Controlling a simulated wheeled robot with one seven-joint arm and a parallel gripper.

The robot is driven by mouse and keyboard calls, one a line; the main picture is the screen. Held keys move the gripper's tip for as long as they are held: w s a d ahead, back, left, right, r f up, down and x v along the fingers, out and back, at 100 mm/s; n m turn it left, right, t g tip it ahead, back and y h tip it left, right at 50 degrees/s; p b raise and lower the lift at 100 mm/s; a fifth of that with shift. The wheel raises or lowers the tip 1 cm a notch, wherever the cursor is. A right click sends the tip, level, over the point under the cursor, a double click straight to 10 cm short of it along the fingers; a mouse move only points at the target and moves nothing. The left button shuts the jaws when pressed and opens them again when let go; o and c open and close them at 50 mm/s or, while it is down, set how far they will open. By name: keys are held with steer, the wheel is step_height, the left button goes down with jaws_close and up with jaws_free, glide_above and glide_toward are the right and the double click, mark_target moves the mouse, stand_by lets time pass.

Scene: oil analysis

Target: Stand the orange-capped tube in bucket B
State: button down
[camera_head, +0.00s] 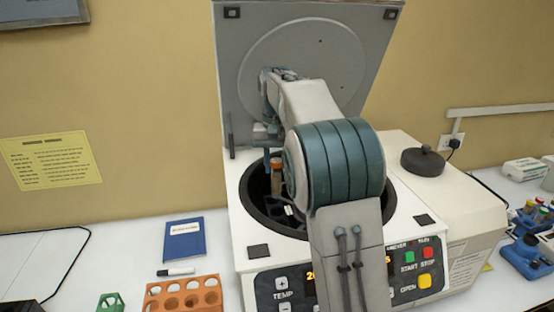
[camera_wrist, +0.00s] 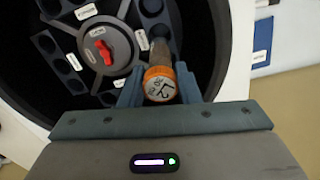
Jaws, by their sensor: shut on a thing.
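The orange-capped tube (camera_wrist: 158,84) is upright between the fingers of my gripper (camera_wrist: 158,92) in the wrist view, its cap marked "L2". My gripper is shut on it. The tube's body points down toward dark bucket holes (camera_wrist: 152,8) at the rotor's edge; I cannot tell whether its lower end is inside one. In the head view the tube (camera_head: 276,178) shows inside the centrifuge bowl, left of my arm. The rotor (camera_wrist: 98,52) has a red centre knob and several small white labels, too small to read, so I cannot tell which bucket is B.
The centrifuge (camera_head: 248,215) has its lid (camera_head: 300,60) raised behind my arm. The bowl wall (camera_wrist: 28,95) surrounds the rotor. An orange rack (camera_head: 183,297), a green rack (camera_head: 110,302), a marker (camera_head: 176,271) and a blue book (camera_head: 184,243) lie to the left.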

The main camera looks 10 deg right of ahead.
glide_above(276, 197)
steer(key=w, duration=0.1)
step_height(276, 197, down, 4)
steer(key=shift+d+f, duration=0.15)
steer(key=shift+w+f+b, duration=0.1)
steer(key=shift+f+b, duration=2.3)
steer(key=shift+f, duration=0.55)
steer(key=c, duration=1)
jaws_free()
steer(key=shift+r, duration=0.15)
